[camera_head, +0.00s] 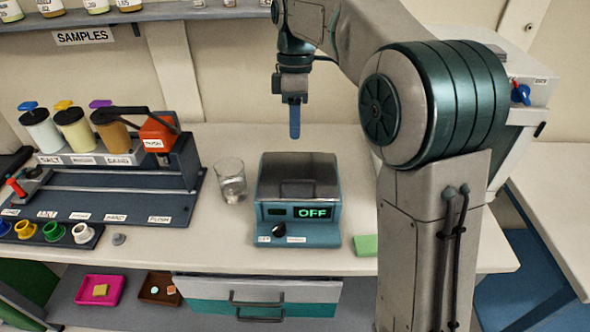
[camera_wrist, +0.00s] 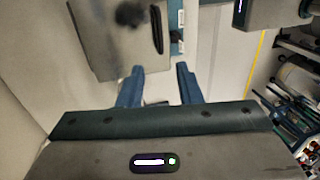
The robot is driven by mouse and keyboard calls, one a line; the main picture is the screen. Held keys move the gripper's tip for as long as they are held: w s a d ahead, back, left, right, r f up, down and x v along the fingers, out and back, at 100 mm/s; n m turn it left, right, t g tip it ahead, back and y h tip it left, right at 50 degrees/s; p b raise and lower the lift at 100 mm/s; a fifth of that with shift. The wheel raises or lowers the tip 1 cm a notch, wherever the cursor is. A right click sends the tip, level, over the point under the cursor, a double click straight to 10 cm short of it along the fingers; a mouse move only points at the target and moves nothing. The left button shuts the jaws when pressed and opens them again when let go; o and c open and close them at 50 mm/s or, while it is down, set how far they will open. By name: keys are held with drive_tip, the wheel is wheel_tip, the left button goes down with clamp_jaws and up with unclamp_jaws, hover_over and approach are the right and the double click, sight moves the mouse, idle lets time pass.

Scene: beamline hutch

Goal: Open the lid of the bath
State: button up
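The bath (camera_head: 299,235) is a teal box on the bench, with a dark grey lid (camera_head: 300,168) that lies shut on top. A handle shows on the front of the lid, and a green OFF display and a black knob are below it. My gripper (camera_head: 294,135) points down above and behind the lid, apart from it. In the wrist view my gripper (camera_wrist: 159,72) has its two blue fingers apart with nothing between them. The lid (camera_wrist: 125,35) with its dark handle shows beyond the fingertips at the top of that view.
A glass beaker (camera_head: 231,180) stands just left of the bath. A green block (camera_head: 366,245) lies at its right front. A rack with bottles (camera_head: 80,135) and a red part fills the left bench. A sample shelf (camera_head: 150,12) runs above. A drawer (camera_head: 258,295) is below.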

hover_over(295, 189)
wheel_tip(295, 189, down, 12)
drive_tip(key=shift+r, duration=0.1)
clamp_jaws()
